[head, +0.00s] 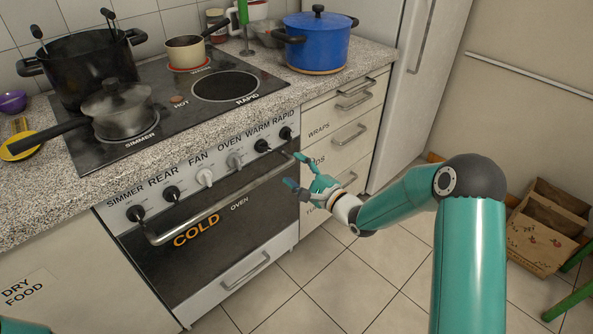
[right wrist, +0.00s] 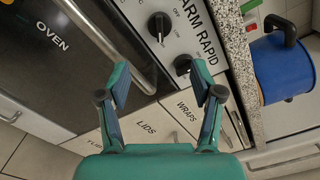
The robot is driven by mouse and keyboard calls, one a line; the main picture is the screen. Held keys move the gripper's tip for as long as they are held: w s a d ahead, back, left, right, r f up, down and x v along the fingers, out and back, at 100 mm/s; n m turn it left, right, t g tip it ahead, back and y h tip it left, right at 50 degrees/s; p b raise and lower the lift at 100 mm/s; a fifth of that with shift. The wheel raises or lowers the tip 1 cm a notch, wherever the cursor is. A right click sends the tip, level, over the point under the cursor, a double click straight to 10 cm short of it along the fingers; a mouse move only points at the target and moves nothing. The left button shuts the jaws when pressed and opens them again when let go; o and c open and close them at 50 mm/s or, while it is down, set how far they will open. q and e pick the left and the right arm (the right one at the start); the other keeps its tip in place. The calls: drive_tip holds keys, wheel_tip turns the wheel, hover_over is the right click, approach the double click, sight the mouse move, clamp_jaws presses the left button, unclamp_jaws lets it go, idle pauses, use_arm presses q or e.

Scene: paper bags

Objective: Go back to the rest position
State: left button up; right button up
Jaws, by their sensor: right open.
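My right gripper (head: 297,172) is open and empty in the head view, in front of the oven near the right end of its handle. In the right wrist view its two fingers (right wrist: 160,88) are spread apart with nothing between them. The knob panel and the drawer fronts show beyond them. My left gripper is not in view; only a small teal piece of my body shows at the bottom left corner of the head view.
The oven handle (head: 222,206) sticks out close to my right gripper. A blue pot (head: 318,42), a black pot (head: 84,72) and a lidded pan (head: 118,108) stand on the counter and hob. The tiled floor between is clear.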

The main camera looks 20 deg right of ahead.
idle(0.4)
drive_tip(key=s+a+f+n+g, duration=0.1)
drive_tip(key=s+a+f+g, duration=0.25)
drive_tip(key=f, duration=0.35)
drive_tip(key=s+a+f+n+g+h, duration=0.1)
drive_tip(key=s+a+f+g, duration=0.1)
drive_tip(key=s+a+f, duration=0.3)
drive_tip(key=s+a+f+n+g, duration=0.1)
drive_tip(key=s+a+f+g, duration=0.15)
drive_tip(key=s+f, duration=0.4)
drive_tip(key=s+a+f+n+g+h, duration=0.1)
drive_tip(key=s+a+f+n+g, duration=0.1)
drive_tip(key=s+f+n+g, duration=0.55)
drive_tip(key=s+f+n, duration=0.2)
drive_tip(key=s+n, duration=0.5)
drive_tip(key=s, duration=0.5)
wheel_tip(320, 180, up, 15)
drive_tip(key=p, duration=1.5)
drive_tip(key=shift+d+n+g, duration=0.25)
drive_tip(key=shift+n+g, duration=0.1)
drive_tip(key=shift+g, duration=0.1)
